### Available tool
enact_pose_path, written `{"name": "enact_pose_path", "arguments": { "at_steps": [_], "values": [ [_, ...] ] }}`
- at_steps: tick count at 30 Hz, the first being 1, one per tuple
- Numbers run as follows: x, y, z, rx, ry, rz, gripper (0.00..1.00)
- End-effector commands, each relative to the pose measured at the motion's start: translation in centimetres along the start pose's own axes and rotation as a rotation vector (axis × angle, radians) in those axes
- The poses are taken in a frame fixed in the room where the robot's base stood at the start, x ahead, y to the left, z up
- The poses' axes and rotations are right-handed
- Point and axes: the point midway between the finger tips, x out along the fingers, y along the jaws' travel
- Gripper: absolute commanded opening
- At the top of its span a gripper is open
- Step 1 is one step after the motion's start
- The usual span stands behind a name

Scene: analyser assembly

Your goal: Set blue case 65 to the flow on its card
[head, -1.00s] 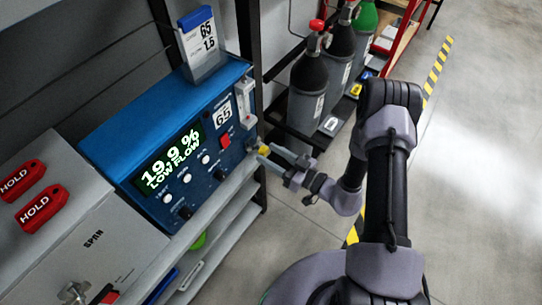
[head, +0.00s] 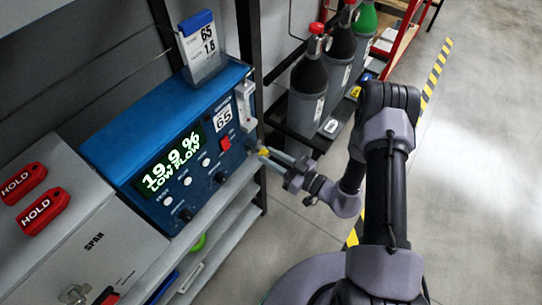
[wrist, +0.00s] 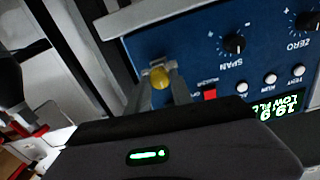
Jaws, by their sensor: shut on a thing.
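The blue case 65 (head: 165,120) stands on a shelf. Its display (head: 170,165) reads "19.9 %" and "LOW FLOW". Its card (head: 200,50) stands on top in a holder, showing 65 and a number that looks like 1.6 or 1.8. A clear flow tube (head: 246,100) is mounted at the front's right end; its level is too small to read. Below it is a yellow knob (wrist: 161,78), which also shows in the head view (head: 264,152). My gripper (head: 277,158) is shut on the yellow knob, one finger on each side in the wrist view (wrist: 160,88).
A grey case (head: 75,255) marked SPAN stands left of the blue case, with red HOLD tags (head: 42,210) nearby. Gas cylinders (head: 308,90) stand behind my gripper. A black shelf post (head: 246,40) rises near the case's right end. The floor at right is clear.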

Motion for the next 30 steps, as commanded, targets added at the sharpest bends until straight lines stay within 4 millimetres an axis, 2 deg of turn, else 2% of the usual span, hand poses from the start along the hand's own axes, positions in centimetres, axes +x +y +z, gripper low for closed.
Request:
{"name": "enact_pose_path", "arguments": {
  "at_steps": [30],
  "values": [
    [-0.03, -0.13, 0.1, -0.933, -0.001, 0.0, 0.0]
  ]
}}
